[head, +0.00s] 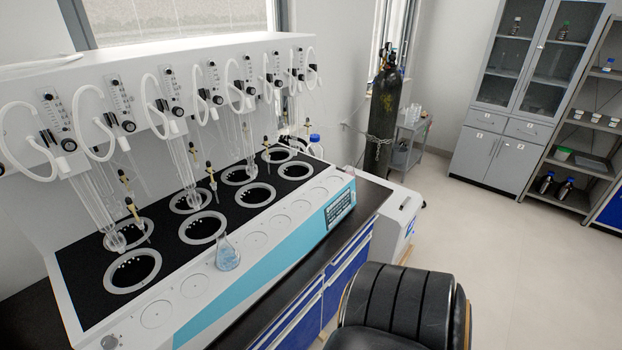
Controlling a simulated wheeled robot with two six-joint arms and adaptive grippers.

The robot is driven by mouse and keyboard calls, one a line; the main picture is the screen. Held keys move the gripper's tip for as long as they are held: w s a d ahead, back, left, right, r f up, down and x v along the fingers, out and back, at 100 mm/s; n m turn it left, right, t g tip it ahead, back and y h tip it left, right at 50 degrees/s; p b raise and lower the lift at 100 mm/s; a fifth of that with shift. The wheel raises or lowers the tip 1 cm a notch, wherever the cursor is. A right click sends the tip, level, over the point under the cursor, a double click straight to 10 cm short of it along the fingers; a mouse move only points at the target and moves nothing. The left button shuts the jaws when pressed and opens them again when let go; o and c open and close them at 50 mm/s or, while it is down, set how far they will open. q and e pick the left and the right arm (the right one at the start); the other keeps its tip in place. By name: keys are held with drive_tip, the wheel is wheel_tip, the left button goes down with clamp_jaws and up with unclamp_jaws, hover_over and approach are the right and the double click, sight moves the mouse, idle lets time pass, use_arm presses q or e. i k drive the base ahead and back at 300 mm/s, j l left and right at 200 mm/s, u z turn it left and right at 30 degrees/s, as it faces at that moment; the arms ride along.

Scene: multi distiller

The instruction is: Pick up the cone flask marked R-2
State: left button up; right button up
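A cone flask (228,256) with pale blue contents stands upright on the white front ledge of the multi distiller (262,284), near the middle of its length. It is the only cone flask I can make out on that ledge. Any marking on it is too small to read, so I cannot tell whether it says R-2. Neither of my grippers shows in the head view.
Round black wells with grey rings, glass tubes and white hoses fill the distiller behind the flask. Flat round places (191,286) line the ledge on both sides. A black ribbed, chair-like form (395,300) stands at the lower right. Floor (520,260) is clear further right.

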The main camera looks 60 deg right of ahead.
sight(349, 170)
drive_tip(key=z, duration=2.3)
drive_tip(key=i+l+u, duration=0.15)
drive_tip(key=u, duration=0.75)
drive_tip(key=i+l+u, duration=0.2)
drive_tip(key=l+u, duration=0.15)
drive_tip(key=l, duration=0.4)
drive_tip(key=i+l+u, duration=0.1)
drive_tip(key=l+u, duration=0.3)
drive_tip(key=l, duration=0.4)
drive_tip(key=l+u, duration=0.35)
drive_tip(key=l, duration=0.45)
